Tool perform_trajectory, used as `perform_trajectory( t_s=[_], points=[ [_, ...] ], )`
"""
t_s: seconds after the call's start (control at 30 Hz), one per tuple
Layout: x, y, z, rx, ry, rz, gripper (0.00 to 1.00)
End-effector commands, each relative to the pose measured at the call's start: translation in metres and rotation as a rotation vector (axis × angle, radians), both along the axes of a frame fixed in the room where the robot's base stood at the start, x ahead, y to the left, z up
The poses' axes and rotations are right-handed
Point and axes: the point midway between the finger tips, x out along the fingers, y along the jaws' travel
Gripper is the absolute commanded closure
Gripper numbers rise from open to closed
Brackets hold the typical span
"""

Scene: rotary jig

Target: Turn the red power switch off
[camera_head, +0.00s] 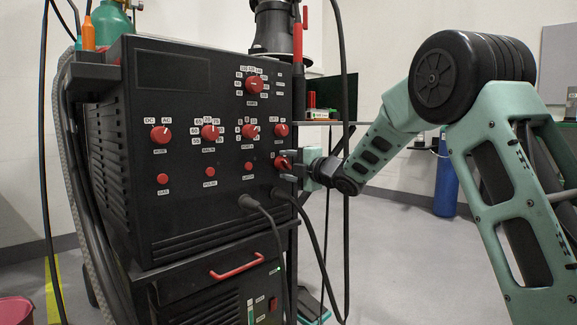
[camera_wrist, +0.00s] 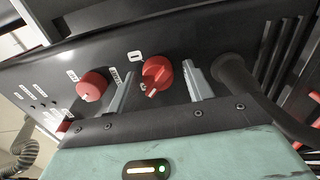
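The red power switch (camera_head: 282,164) is a rotary knob at the lower right of the black machine's front panel, partly hidden by my gripper (camera_head: 296,166) in the head view. In the wrist view the red switch (camera_wrist: 156,74) shows a raised grip bar with a pale mark, and a white label sits beside it. My gripper (camera_wrist: 160,76) is open, with one grey finger on each side of the switch. A gap shows between the switch and each finger, so neither clearly touches it.
Another red knob (camera_wrist: 91,86) sits just left of the left finger. A thick black cable plug (camera_wrist: 232,72) is close to the right finger. A black cable hangs near my wrist.

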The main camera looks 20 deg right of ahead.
Motion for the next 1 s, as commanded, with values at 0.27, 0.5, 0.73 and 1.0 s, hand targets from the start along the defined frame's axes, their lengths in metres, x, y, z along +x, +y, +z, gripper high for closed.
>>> perform_trajectory(
  t_s=[0.27,0.5,0.73,1.0],
  points=[
    [0.000,0.000,0.002,0.002,-0.003,0.000,0.43],
    [-0.019,-0.008,0.005,0.003,-0.002,-0.003,0.43],
    [-0.067,-0.027,0.006,0.004,-0.001,-0.005,0.43],
    [-0.125,-0.049,0.005,0.003,-0.001,-0.004,0.43]
  ],
)
